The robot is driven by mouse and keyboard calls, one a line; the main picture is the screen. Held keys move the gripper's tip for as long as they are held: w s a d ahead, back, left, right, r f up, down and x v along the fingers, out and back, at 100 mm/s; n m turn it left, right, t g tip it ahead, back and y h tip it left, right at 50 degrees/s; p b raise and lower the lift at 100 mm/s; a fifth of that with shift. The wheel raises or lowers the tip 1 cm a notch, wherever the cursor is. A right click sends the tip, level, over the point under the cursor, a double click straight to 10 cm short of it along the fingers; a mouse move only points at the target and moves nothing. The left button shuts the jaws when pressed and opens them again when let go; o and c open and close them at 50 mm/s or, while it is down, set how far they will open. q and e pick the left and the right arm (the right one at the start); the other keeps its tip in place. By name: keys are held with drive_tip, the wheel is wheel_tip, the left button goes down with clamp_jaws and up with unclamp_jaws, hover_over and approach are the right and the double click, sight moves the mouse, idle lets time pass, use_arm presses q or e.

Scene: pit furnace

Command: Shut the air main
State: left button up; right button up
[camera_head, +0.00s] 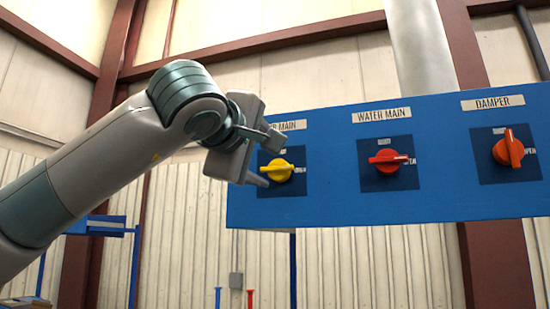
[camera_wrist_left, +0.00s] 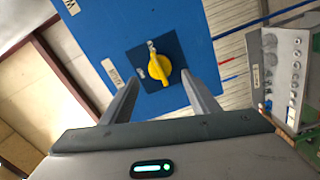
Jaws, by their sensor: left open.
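The air main knob is yellow (camera_head: 278,170) on a dark square plate at the left end of the blue panel; its label is partly hidden by my gripper and reads "R MAIN". Its handle lies roughly sideways, toward the "OPEN" mark on its right. My left gripper (camera_head: 268,160) is open just in front of and left of the knob. In the left wrist view the yellow knob (camera_wrist_left: 159,68) shows between and beyond the two fingers (camera_wrist_left: 161,92), with no visible contact. My right gripper is not in view.
On the same blue panel (camera_head: 330,205), the red water main knob (camera_head: 388,161) points right toward "OPEN". The orange-red damper knob (camera_head: 507,149) stands upright, its handle toward the top mark. A grey pipe (camera_head: 421,45) rises behind the panel.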

sight(276, 169)
use_arm(q)
drive_tip(key=p+x, duration=0.2)
drive_tip(key=x, duration=0.3)
drive_tip(key=shift+w+d+r, duration=0.1)
drive_tip(key=shift+w, duration=0.05)
drive_tip(key=shift+w+d+p, duration=0.2)
drive_tip(key=shift+w+p, duration=0.15)
drive_tip(key=shift+w, duration=0.25)
drive_tip(key=c, duration=1)
drive_tip(key=shift+c, duration=0.2)
drive_tip(key=shift+f, duration=0.2)
